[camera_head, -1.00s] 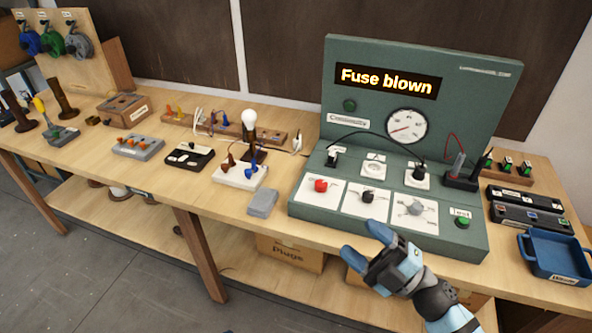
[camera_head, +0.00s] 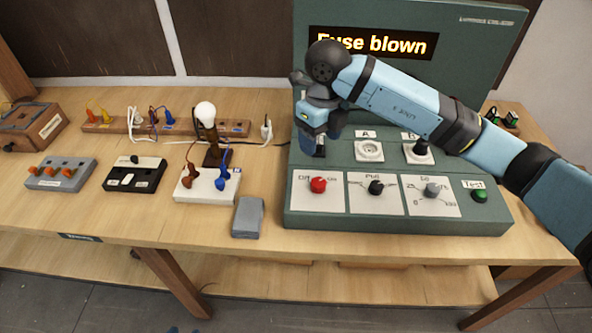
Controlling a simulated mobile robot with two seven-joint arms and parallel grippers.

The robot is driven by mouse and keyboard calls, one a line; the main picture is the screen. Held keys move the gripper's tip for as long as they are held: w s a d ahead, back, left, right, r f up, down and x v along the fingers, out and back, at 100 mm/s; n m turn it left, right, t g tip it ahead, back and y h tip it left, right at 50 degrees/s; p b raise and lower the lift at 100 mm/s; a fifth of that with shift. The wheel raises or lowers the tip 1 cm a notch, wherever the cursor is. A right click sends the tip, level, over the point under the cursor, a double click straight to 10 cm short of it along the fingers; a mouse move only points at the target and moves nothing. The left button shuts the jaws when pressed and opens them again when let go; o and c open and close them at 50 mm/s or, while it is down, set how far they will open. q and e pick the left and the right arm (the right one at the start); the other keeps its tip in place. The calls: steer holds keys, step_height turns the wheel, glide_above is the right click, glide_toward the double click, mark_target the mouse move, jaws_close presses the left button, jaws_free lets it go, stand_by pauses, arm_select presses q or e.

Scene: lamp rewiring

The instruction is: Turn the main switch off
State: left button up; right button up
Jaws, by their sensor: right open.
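The red knob (camera_head: 318,185) sits on a white plate marked Off at the front left of the green test panel (camera_head: 400,227). My right gripper (camera_head: 319,138) reaches in from the right and points down behind the red knob, apart from it. It is open, with its fingers over the black plug or lever (camera_head: 319,152) at the panel's left; I cannot tell whether they touch it. The display (camera_head: 395,43) reads "Fuse blown", partly covered by my arm. The gauge is hidden behind my arm. My left gripper is not in view.
A grey block (camera_head: 248,217) and lamp base (camera_head: 206,186) stand left of the panel.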

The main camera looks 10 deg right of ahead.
mark_target(319, 182)
steer(key=f, duration=0.4)
steer(key=f+p, duration=0.1)
steer(key=f, duration=0.7)
steer(key=shift+s+d+p, duration=0.15)
steer(key=shift+d+p, duration=0.1)
steer(key=shift+p, duration=0.15)
steer(key=shift+f, duration=0.75)
steer(key=shift+c, duration=0.5)
